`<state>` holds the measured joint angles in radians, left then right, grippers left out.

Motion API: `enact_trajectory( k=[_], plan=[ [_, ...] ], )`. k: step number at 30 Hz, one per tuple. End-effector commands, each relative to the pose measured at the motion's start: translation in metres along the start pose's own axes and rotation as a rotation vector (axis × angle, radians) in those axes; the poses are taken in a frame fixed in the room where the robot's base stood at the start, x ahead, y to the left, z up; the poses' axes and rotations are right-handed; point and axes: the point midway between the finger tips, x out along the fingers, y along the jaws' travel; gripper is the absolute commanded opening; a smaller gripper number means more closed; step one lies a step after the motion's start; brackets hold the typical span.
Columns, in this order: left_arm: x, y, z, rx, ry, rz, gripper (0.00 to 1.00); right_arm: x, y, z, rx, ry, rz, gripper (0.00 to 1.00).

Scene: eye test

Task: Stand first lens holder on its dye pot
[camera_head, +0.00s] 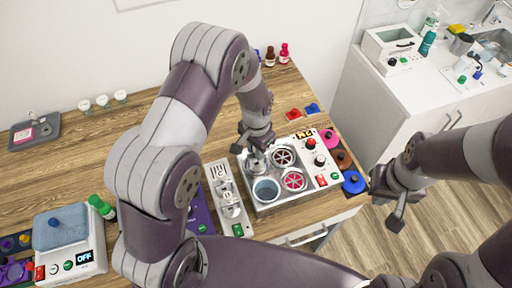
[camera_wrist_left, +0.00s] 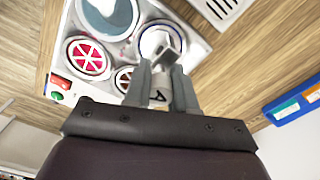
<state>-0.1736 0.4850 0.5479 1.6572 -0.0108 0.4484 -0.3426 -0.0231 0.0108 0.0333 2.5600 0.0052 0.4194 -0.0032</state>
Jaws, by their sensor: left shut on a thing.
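A white unit (camera_head: 258,207) with round dye pots stands on the wooden table. In the left wrist view my left gripper (camera_wrist_left: 160,88) is shut on a small grey and white lens holder (camera_wrist_left: 166,52), which overlaps the white-rimmed pot (camera_wrist_left: 148,38). I cannot tell whether it touches the rim. My right gripper (camera_head: 393,205) hangs empty off the table's right side; its opening is unclear.

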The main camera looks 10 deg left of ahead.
Motion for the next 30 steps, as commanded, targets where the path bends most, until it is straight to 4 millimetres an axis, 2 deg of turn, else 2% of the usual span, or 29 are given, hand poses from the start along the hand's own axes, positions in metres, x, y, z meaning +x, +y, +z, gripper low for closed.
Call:
enact_trajectory(
  k=[17, 18, 20, 26, 28, 30],
  plan=[
    [0.0061, 0.0000, -0.0001, 0.000, 0.000, 0.000, 0.00, 0.0041, 0.0000, 0.0005, 0.000, 0.000, 0.000, 0.00],
    [0.0057, 0.0000, -0.0001, 0.000, 0.000, 0.000, 0.35, 0.0037, 0.0000, 0.0004, 0.000, 0.000, 0.000, 0.00],
    [0.0056, 0.0000, -0.0001, 0.000, 0.000, 0.000, 0.55, 0.0036, 0.0000, 0.0004, 0.000, 0.000, 0.000, 0.00],
    [0.0056, 0.0000, 0.0000, 0.000, 0.000, 0.000, 0.55, 0.0036, 0.0000, 0.0004, 0.000, 0.000, 0.000, 0.00],
    [0.0057, 0.0001, 0.0000, 0.000, 0.000, 0.000, 0.71, 0.0036, 0.0000, 0.0004, 0.000, 0.000, 0.000, 0.00],
    [0.0057, 0.0001, 0.0001, 0.000, 0.000, 0.000, 0.72, 0.0036, 0.0000, 0.0004, 0.000, 0.000, 0.000, 0.00]
  ],
)
